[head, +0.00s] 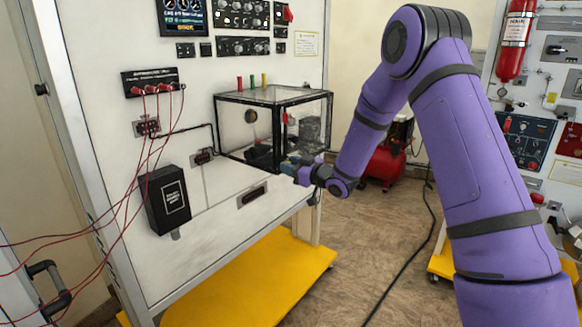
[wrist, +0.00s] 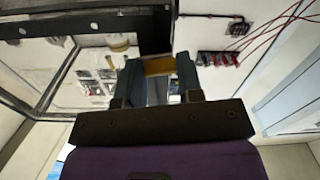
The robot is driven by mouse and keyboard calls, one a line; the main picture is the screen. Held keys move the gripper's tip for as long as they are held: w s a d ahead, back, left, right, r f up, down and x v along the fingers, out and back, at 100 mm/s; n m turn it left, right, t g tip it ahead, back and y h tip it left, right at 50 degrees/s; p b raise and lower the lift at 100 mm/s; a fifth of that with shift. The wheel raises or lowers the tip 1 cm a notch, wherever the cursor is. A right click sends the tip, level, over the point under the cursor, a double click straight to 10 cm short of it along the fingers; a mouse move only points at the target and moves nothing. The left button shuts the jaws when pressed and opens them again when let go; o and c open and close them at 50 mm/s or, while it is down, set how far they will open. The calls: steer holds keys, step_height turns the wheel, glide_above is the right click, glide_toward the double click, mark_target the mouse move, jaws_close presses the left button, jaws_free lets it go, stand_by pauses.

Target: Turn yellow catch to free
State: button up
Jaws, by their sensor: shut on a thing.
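The yellow catch (wrist: 158,66) shows in the wrist view as a short yellow bar between the two dark fingers of my gripper (wrist: 159,75). The fingers are shut on it, one on each side. Which way the catch is turned cannot be told. The catch is hidden there behind the gripper and wrist. The dark frame of the case also shows in the wrist view (wrist: 60,27).
Three coloured pegs (head: 252,81) stand on the case. A black box (head: 166,200) and red cables (head: 150,115) are on the panel at left. A yellow base (head: 240,284) juts out below. A red tank (head: 386,166) stands behind my arm. The floor at centre right is mostly clear.

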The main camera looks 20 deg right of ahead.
steer(key=shift+s+a+r+n, duration=0.1)
steer(key=shift+n, duration=3.85)
steer(key=shift+a+n, duration=0.1)
steer(key=shift+n, duration=3.85)
steer(key=o, duration=0.9)
steer(key=shift+o, duration=0.2)
steer(key=v, duration=1.1)
